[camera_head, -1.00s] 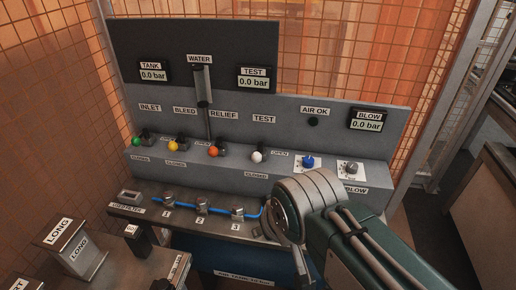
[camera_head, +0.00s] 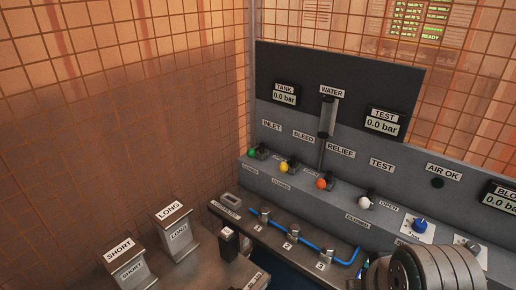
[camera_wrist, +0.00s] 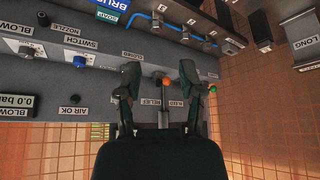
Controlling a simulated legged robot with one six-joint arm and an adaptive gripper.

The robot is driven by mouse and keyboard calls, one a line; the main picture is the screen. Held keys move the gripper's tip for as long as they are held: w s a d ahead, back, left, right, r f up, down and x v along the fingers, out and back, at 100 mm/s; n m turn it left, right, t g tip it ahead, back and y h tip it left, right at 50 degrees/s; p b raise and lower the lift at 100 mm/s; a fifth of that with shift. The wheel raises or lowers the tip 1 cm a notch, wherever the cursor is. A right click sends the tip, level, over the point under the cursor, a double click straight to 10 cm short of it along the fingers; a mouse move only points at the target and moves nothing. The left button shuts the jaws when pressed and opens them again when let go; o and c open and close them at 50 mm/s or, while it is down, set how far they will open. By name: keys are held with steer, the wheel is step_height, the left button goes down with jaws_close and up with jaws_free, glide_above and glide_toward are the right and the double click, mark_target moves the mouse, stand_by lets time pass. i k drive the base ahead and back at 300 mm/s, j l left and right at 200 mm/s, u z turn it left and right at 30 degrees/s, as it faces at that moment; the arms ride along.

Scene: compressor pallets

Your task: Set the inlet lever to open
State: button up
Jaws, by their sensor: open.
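The inlet lever is the green knob (camera_head: 252,152) at the left end of the lever row, below the INLET label (camera_head: 271,125); a CLOSED label is just in front of it. It also shows in the wrist view as a small green knob (camera_wrist: 213,89), right of my gripper's right finger. My gripper (camera_wrist: 160,76) is open, with both fingers spread and nothing held. The orange relief knob (camera_wrist: 166,82) shows between the fingers, at a distance I cannot judge. In the head view only my arm shows, at bottom right.
Yellow bleed (camera_head: 284,167), orange relief (camera_head: 321,183) and white test (camera_head: 363,202) levers stand in the same row. The TANK gauge (camera_head: 285,93) reads 0.0 bar. LONG (camera_head: 174,232) and SHORT (camera_head: 126,262) blocks stand at front left. A mesh fence (camera_head: 120,120) closes the left side.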

mark_target(250, 153)
steer(key=i+j+u, duration=0.1)
steer(key=u, duration=0.25)
steer(key=i+j+u, duration=0.15)
steer(key=u, duration=0.25)
steer(key=j, duration=0.1)
